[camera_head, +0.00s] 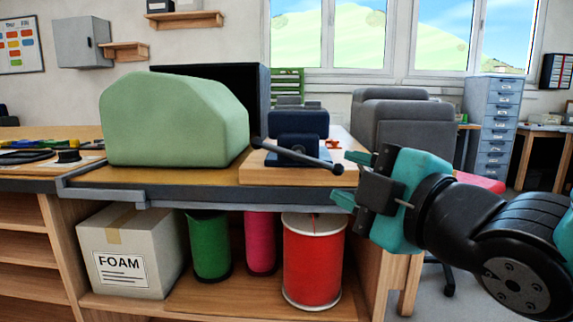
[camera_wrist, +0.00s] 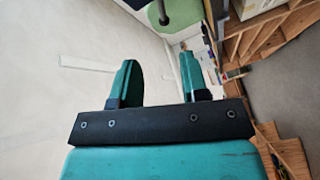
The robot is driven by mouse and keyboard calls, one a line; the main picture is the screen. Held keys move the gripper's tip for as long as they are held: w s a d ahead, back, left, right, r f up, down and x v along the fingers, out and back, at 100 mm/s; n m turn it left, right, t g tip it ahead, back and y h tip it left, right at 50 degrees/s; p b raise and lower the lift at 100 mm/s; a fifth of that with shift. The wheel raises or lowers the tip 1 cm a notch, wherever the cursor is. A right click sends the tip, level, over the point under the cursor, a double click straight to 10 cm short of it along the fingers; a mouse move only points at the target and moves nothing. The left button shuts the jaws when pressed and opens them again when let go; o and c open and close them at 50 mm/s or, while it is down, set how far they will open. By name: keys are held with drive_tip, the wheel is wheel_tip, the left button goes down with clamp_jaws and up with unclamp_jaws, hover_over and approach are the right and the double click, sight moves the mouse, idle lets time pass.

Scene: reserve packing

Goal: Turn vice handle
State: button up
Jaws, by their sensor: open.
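The dark blue vice (camera_head: 298,125) stands on a wooden board on the bench in the head view. Its dark handle (camera_head: 300,157) is a bar with a ball at each end, slanting down to the right across the vice's front. My teal gripper (camera_head: 350,178) is open and empty, just right of the handle's lower right end, with its fingers pointing left toward it. In the wrist view my two fingers (camera_wrist: 158,62) stand apart with nothing between them. A dark rounded tip, which looks like the handle's end (camera_wrist: 163,19), shows beyond them near the top edge.
A pale green rounded block (camera_head: 172,122) stands left of the vice, close to the handle's left end. The wooden board (camera_head: 258,175) lies under the vice. Below the bench are a foam box (camera_head: 130,250) and several coloured rolls, including a red one (camera_head: 313,265).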

sight(287, 153)
drive_tip(key=p+x, duration=0.5)
drive_tip(key=p, duration=0.1)
drive_tip(key=p+x, duration=0.5)
drive_tip(key=p, duration=0.2)
drive_tip(key=p+x, duration=0.5)
drive_tip(key=p, duration=0.1)
drive_tip(key=shift+r, duration=0.35)
drive_tip(key=shift+w+a+f+p, duration=0.3)
drive_tip(key=shift+w+a+p, duration=0.1)
drive_tip(key=shift+w+p, duration=0.35)
clamp_jaws()
